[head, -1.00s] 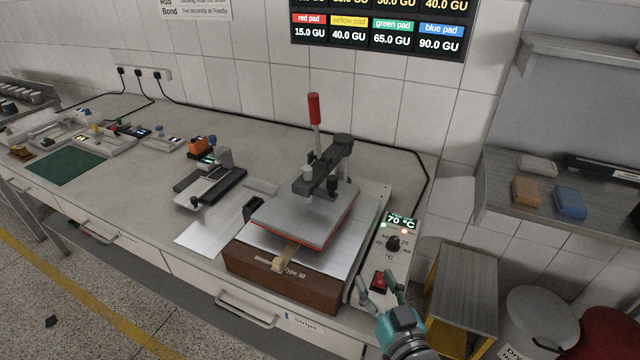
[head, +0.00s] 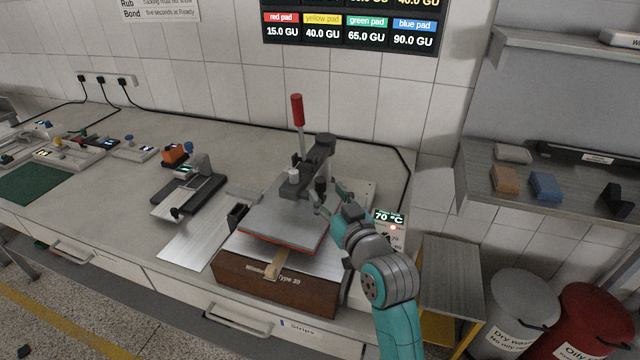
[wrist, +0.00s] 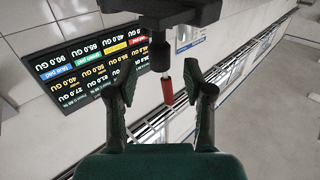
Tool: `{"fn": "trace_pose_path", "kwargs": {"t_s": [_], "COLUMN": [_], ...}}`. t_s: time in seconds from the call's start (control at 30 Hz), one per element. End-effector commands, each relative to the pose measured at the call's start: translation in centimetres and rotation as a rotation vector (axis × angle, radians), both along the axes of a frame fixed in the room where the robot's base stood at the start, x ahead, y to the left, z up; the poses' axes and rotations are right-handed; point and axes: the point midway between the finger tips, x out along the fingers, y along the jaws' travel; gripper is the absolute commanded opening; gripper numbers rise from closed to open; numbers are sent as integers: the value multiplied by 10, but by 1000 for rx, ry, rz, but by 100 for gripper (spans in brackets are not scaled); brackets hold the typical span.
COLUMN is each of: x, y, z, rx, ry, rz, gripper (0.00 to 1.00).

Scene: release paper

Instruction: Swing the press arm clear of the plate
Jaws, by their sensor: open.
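The heat press stands on the bench with its grey upper plate (head: 288,216) over the base plate (head: 325,262) on a brown block (head: 275,284). The dark press arm (head: 317,160) lies above the upper plate. Its red-tipped handle (head: 298,110) stands up at the back, and the red grip also shows between my fingers in the wrist view (wrist: 167,91). My gripper (head: 330,196) is at the right side of the press arm, close above the plate's right edge. Its fingers are apart, with nothing seen held. Whether a finger touches the arm I cannot tell.
The control box (head: 391,218) reads 70 °C, partly hidden by my arm. A smaller grey device (head: 189,189) stands to the left. A metal side table (head: 447,270) and bins stand right.

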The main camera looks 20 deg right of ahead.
Motion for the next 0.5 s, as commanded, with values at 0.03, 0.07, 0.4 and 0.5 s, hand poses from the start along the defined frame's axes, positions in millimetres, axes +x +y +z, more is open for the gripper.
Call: {"fn": "trace_pose_path", "kwargs": {"t_s": [0.03,0.07,0.4,0.5], "x": [10,14,45,47], "y": [1,2,5,5], "z": [1,0,0,0], "rx": [0,0,0,0], "ry": [-1,-1,0,0], "rz": [1,0,0,0], "gripper": [52,52,52,52]}}
